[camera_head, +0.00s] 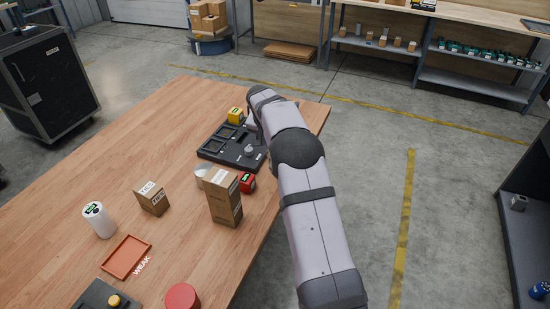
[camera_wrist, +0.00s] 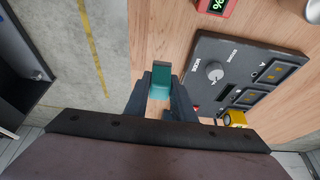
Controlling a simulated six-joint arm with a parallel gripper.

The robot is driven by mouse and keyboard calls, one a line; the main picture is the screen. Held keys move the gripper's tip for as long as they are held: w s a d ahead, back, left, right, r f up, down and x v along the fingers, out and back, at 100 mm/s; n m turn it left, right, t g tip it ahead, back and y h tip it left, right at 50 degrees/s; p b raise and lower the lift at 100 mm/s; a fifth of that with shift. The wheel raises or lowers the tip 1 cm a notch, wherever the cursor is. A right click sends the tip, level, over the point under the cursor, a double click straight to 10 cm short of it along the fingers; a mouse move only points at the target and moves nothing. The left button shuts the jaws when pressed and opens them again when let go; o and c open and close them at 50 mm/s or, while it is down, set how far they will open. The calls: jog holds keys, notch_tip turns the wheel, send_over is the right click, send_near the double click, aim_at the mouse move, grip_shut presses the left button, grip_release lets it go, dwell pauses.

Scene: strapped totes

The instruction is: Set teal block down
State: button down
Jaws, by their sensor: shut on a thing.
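The teal block (camera_wrist: 161,78) is between the two fingers of my gripper (camera_wrist: 159,94) in the wrist view, and the gripper is shut on it. The block shows over the wooden table, between the table's edge and the black panel. Its height above the table cannot be told. In the head view the block is hidden, and my arm covers most of the gripper at the panel's right side. The black panel (camera_head: 226,158) has square recesses and a grey knob; it also shows in the wrist view (camera_wrist: 215,50).
A yellow block (camera_head: 235,115) stands by the panel's far end. A red block (camera_head: 248,185), a tall carton (camera_head: 223,202) and a small carton (camera_head: 152,199) stand nearer. A white cylinder (camera_head: 98,222) and an orange tray (camera_head: 126,257) are at left. The table's far left is clear.

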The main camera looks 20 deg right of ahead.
jog(key=shift+r, duration=0.6)
jog(key=s+a+n, duration=0.1)
jog(key=a+n, duration=0.1)
jog(key=a, duration=1.3)
jog(key=s+a+n+t+y+b, duration=0.1)
jog(key=s+a+n, duration=0.1)
jog(key=a, duration=1.4)
jog(key=shift+s+a+n, duration=0.15)
jog(key=shift+s+n, duration=0.1)
jog(key=shift+n, duration=0.05)
jog(key=shift+f+p, duration=1.55)
jog(key=shift+f, duration=3.35)
jog(key=shift+f, duration=0.1)
